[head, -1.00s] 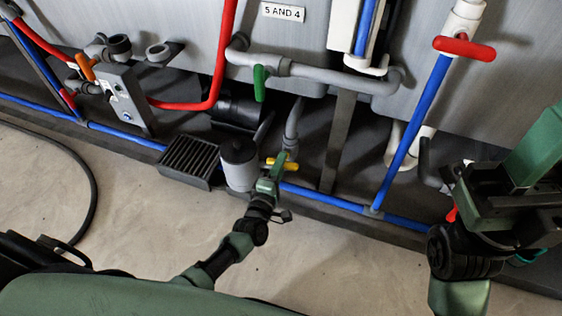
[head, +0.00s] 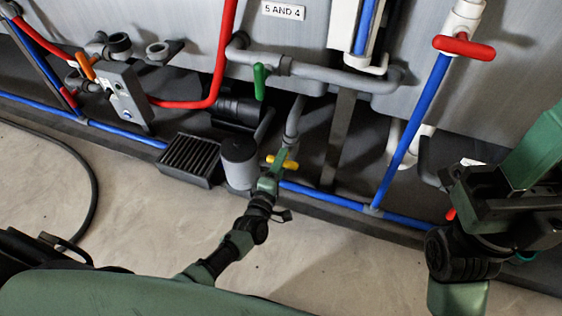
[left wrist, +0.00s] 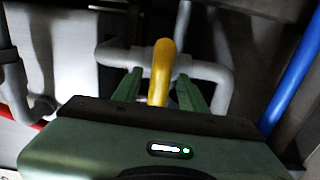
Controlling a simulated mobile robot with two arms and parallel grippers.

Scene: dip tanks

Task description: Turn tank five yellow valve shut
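The yellow valve handle (head: 289,165) sits low between the grey pipes, below the tank labelled 5 AND 4. In the left wrist view it shows as a curved yellow lever (left wrist: 161,68) in front of a grey pipe. My left gripper (head: 280,160) is at this handle. In the left wrist view its two green fingers (left wrist: 160,88) stand apart, one on each side of the lever, with a small gap showing. The lever's near end is hidden behind the gripper body.
A green handle (head: 260,82) hangs above on the grey pipe (head: 330,75). A grey cylinder (head: 239,160) and a black grate (head: 188,158) are left of my left gripper. A blue pipe (head: 330,197) runs low behind it. A red handle (head: 464,47) is upper right.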

